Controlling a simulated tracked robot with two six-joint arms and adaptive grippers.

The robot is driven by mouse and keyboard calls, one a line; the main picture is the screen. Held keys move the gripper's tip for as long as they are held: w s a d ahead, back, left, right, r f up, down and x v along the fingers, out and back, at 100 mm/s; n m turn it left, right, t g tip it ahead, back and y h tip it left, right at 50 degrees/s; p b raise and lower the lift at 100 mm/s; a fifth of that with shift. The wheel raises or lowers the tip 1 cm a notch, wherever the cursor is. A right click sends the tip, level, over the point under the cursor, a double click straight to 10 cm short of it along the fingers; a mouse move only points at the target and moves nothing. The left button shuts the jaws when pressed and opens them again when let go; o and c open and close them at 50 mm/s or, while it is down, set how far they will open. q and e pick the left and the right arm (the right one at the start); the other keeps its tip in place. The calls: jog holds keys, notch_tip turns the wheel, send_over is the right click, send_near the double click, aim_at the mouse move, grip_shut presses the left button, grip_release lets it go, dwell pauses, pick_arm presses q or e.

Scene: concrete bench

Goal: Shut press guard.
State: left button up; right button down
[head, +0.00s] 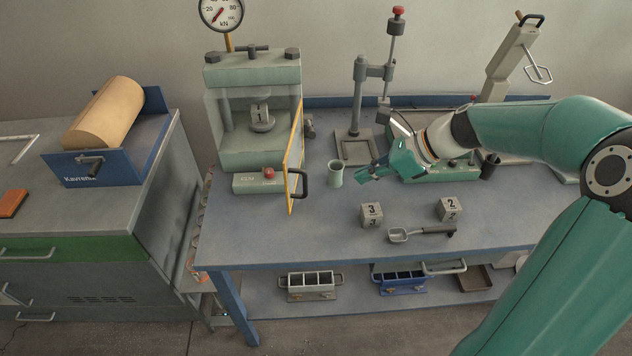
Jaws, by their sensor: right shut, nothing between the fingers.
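The press (250,155) stands at the back left of the bench, with a gauge (221,12) above it. Its guard (291,158) is a clear panel in a yellow frame with a dark handle (303,184). The guard stands swung open, projecting forward from the press's right side. Inside the press a cube marked 1 (260,113) sits on the round platen. My right gripper (362,175) is shut and empty, to the right of the guard handle and apart from it. It hangs over the bench just right of a small green cup (335,173). My left gripper is not in view.
Cubes marked 3 (371,215) and 2 (450,209) and a scoop (421,233) lie on the front of the bench (290,240). A stand (357,145) rises behind the gripper. A blue-framed roll holder (108,135) sits on the left cabinet.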

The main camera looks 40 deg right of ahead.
jog(key=w+a+f+p, duration=0.1)
jog(key=w+a+f, duration=0.5)
jog(key=w, duration=0.2)
jog(key=shift+a, duration=0.15)
